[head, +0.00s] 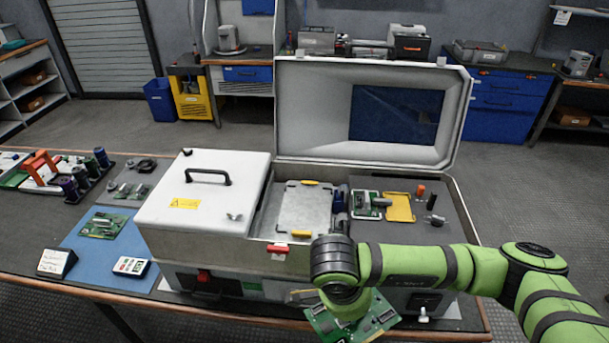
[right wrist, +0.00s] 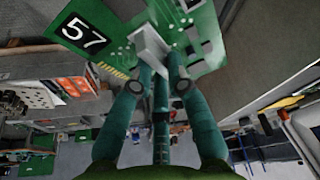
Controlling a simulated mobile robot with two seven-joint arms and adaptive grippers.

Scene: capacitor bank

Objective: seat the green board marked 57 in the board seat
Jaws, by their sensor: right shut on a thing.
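The green board marked 57 (right wrist: 115,22) shows large at the top of the right wrist view, its black 57 label readable. My right gripper (right wrist: 155,66) is shut on the pale block on this board. In the head view the board (head: 376,325) hangs in front of the case's front wall, partly hidden by my right arm and gripper. The open case (head: 262,247) has a grey plate with yellow tabs (head: 305,207) and a bay with a green board (head: 367,204) and a yellow frame (head: 400,207). I cannot tell which is the board seat. My left gripper is not in view.
The case's raised lid (head: 310,110) stands behind it; a white cover with a black handle (head: 200,205) closes its left part. Another green board (head: 103,226) lies on a blue mat (head: 77,248) at left. My right arm crosses the case's front right.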

